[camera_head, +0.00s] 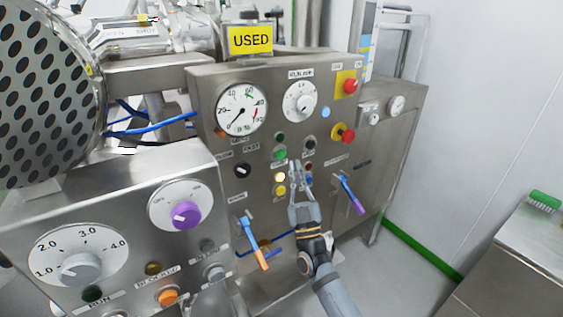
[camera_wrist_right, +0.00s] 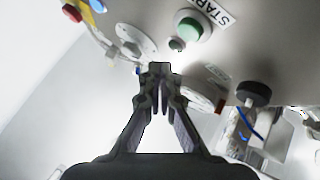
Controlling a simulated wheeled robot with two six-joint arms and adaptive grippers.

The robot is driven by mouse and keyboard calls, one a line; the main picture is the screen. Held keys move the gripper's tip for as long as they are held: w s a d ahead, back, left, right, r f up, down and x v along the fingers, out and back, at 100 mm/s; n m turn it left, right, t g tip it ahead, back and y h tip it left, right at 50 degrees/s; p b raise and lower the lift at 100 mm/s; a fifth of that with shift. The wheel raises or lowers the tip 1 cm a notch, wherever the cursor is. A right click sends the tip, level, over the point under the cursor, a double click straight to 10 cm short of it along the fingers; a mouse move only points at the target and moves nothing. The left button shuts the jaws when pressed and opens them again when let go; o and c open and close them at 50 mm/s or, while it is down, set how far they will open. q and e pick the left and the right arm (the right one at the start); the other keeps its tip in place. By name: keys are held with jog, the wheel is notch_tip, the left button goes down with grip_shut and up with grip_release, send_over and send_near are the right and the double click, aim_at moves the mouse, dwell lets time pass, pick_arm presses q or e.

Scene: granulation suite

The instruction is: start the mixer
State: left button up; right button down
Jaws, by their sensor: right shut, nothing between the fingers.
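The steel control panel (camera_head: 220,90) with gauges, knobs and buttons fills the middle of the head view. A green button (camera_head: 280,154) sits on it below the two upper dials. In the right wrist view a green button (camera_wrist_right: 189,28) in a pale ring has a label reading START beside it. My right gripper (camera_head: 302,172) is shut and empty in front of the panel, to the right of and slightly below the green button. In the wrist view its fingertips (camera_wrist_right: 161,72) are together, apart from the START button in the picture. My left gripper is not in view.
A red emergency-type button (camera_head: 350,86) and a red knob on yellow (camera_head: 344,132) are at the panel's upper right. Purple (camera_head: 351,193) and blue-orange (camera_head: 252,241) handles stick out near my right arm. A nearer steel box (camera_head: 130,195) with dials stands lower left.

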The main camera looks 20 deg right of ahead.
aim_at(280, 154)
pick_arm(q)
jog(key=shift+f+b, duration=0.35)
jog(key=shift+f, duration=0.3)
pick_arm(e)
jog(key=shift+w+a, duration=0.15)
jog(key=shift+w, duration=0.7)
jog(key=shift+w+a, duration=0.1)
jog(key=shift+w, duration=0.7)
jog(key=shift+w, duration=0.4)
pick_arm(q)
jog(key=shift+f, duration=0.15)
pick_arm(e)
jog(key=shift+w+a, duration=0.1)
jog(key=shift+w, duration=0.3)
jog(key=shift+s, duration=0.1)
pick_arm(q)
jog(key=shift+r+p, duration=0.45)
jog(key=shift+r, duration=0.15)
pick_arm(e)
jog(key=shift+s, duration=0.75)
